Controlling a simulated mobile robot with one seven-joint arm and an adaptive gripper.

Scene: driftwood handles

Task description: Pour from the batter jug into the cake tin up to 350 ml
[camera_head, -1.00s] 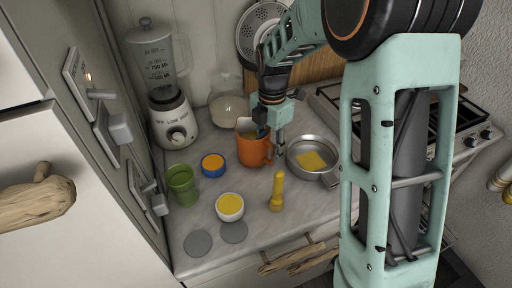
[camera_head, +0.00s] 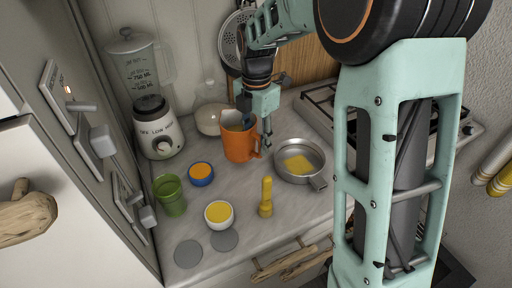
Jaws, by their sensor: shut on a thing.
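The orange jug (camera_head: 237,143), which I take as the batter jug, is in the head view, left of the round metal pan. My gripper (camera_head: 256,122) is shut on the jug at its right rim and handle side. The jug looks close to upright and appears a little above the counter. Its contents are mostly hidden. The round metal pan (camera_head: 319,160), apparently the cake tin, sits on the counter to the right, with a flat yellow patch inside and a short handle. The jug and pan are apart.
A blender (camera_head: 157,129) and a glass vessel (camera_head: 209,119) stand behind. A green cup (camera_head: 170,197), blue bowl (camera_head: 201,181), white bowl (camera_head: 219,223) and yellow pestle-like object (camera_head: 266,197) stand in front. A stove (camera_head: 335,108) is at the right. Two grey discs lie at the counter's front.

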